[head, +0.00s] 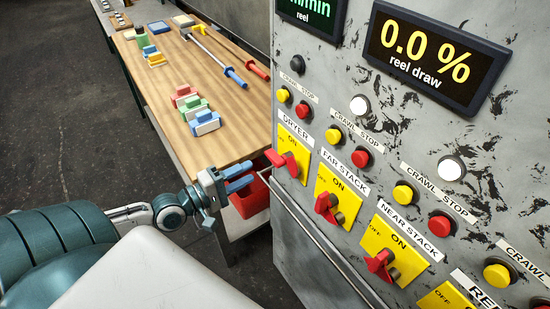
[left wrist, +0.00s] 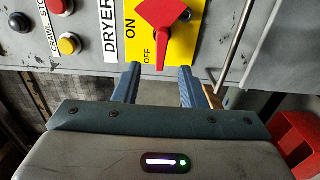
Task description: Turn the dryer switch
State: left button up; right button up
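The dryer switch is a red handle (head: 281,160) on a yellow ON/OFF plate (head: 299,142) under the DRYER label, at the panel's left edge. In the left wrist view the red handle (left wrist: 161,30) points down toward my gripper, its narrow end beside the word OFF. My left gripper (head: 250,178) is just left of the switch in the head view. In the left wrist view its two blue fingers (left wrist: 160,80) are apart, with the handle's end showing between the tips. They do not appear to grip it. My right gripper is out of view.
The FAR STACK (head: 328,206) and NEAR STACK (head: 381,264) switches sit further along the panel, with red and yellow buttons beside them. A metal rail (head: 320,238) runs along the panel's lower front. A wooden bench (head: 165,95) with tools and a red bin (head: 252,198) stand left.

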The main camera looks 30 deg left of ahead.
aim_at(271, 161)
pick_arm(q)
jog(key=b+x, duration=0.2)
jog(key=x, duration=0.6)
jog(key=shift+a+f, duration=0.1)
jog(key=shift+a, duration=0.05)
jog(key=shift+x, duration=0.95)
jog(key=shift+w, duration=0.1)
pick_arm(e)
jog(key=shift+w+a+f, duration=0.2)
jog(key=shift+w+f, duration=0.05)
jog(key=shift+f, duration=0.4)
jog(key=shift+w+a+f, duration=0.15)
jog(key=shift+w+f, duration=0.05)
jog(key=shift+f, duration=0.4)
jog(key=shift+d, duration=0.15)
pick_arm(q)
grip_shut()
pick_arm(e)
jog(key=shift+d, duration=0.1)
